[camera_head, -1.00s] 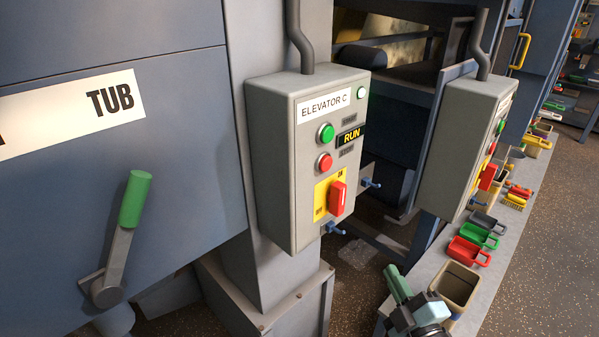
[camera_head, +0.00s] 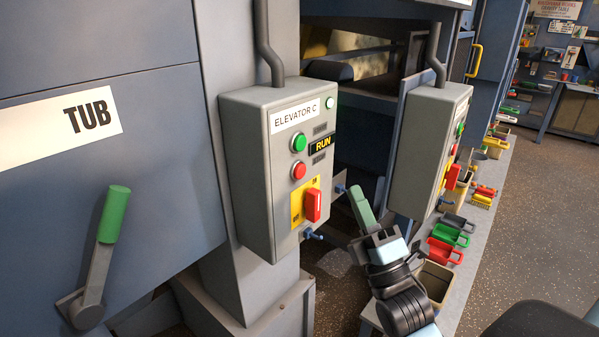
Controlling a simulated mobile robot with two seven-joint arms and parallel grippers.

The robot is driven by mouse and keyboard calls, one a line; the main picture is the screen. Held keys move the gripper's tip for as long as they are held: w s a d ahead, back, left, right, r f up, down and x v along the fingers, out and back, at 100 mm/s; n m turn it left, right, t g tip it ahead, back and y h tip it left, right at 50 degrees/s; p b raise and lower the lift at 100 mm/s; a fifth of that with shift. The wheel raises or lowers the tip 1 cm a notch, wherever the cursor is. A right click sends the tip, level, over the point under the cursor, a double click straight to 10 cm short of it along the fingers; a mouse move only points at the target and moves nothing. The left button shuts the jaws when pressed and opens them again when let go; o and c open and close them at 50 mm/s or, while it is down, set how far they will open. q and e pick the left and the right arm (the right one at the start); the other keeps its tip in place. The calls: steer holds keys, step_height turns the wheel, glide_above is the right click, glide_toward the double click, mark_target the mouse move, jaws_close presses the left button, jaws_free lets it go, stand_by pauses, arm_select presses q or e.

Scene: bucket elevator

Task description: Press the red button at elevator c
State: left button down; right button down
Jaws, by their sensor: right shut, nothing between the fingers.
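The grey control box labelled Elevator C (camera_head: 243,165) hangs on a grey post in the middle of the head view. Its round red button (camera_head: 299,171) sits below a round green button (camera_head: 299,143). A red rotary switch (camera_head: 312,205) on a yellow plate is lower down. My right gripper (camera_head: 358,193) is shut and empty, to the right of the box and below the red button's height. It appears apart from the box, though the depth gap is hard to judge. The left gripper does not show.
A second control box (camera_head: 425,145) stands to the right, behind my gripper. Coloured scoops (camera_head: 447,236) and bins (camera_head: 434,281) line a low ledge at right. A green-handled lever (camera_head: 101,255) is on the tub panel at left. Open floor lies at far right.

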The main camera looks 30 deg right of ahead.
mark_target(303, 165)
steer(key=shift+w, duration=0.1)
